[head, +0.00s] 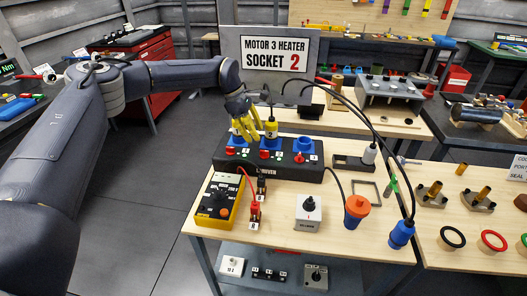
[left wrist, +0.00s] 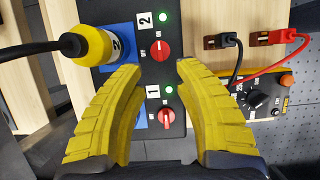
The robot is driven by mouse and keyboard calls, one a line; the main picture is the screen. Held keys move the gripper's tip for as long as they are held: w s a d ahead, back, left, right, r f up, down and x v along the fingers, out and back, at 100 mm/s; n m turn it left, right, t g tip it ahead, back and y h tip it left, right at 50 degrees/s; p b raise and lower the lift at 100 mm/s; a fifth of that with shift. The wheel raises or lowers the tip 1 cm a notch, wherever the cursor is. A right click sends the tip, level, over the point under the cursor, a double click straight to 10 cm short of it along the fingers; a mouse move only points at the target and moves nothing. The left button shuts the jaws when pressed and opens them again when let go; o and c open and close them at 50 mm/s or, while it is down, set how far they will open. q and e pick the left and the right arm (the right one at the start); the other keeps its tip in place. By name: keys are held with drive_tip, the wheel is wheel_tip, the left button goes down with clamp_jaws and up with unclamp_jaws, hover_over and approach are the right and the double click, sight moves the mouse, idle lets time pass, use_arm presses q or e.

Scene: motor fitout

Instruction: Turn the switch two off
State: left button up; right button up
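The black socket strip (head: 300,174) lies on the wooden bench, with blue sockets and red rotary switches. Switch two (left wrist: 160,50) is a round red knob beside the label 2; its green light (left wrist: 163,17) is lit. Switch one (left wrist: 167,118) sits below it in the left wrist view, also with a lit green light. A yellow plug (left wrist: 92,45) marked 2 is in the second socket. My left gripper (left wrist: 160,68) is open and empty over the strip, its yellow fingers spread either side of the switch row. In the head view the left gripper (head: 245,132) is above the strip's left end. My right gripper is not in view.
A yellow meter (head: 218,198) with red and black leads lies in front of the strip. A white switch box (head: 309,212), an orange plug (head: 356,210) and a blue plug (head: 401,234) are to the right.

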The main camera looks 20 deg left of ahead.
sight(263, 151)
use_arm(q)
drive_tip(key=x, duration=0.8)
drive_tip(key=shift+d+f, duration=0.1)
drive_tip(key=shift+f, duration=0.1)
clamp_jaws()
